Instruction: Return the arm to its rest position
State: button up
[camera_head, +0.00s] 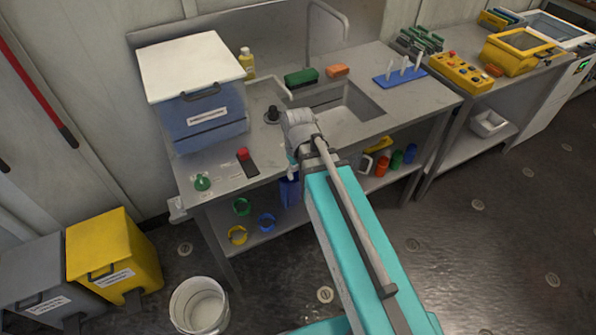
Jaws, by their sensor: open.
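My teal arm (345,240) reaches up from the bottom of the head view toward the front of the sink bench. Its grey joint (300,128) shows in front of the sink's left side. The arm beyond that joint is mostly hidden behind the teal link, with only small teal and white bits showing below the joint. I cannot make out my gripper or anything held in it.
The sink bench (225,175) carries a blue bin with white lid (192,65), a green brush (301,77) and a blue rack (400,76). Its lower shelf holds several coloured cups. A white bucket (199,305) and yellow bin (110,250) stand lower left. Floor at right is clear.

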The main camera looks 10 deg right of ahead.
jog(key=shift+s+d+m, duration=0.55)
jog(key=shift+d, duration=0.3)
jog(key=shift+s+d+m, duration=0.5)
jog(key=shift+d+m, duration=0.1)
jog(key=shift+d, duration=0.2)
jog(key=shift+s+d+m, duration=0.55)
jog(key=shift+d, duration=0.3)
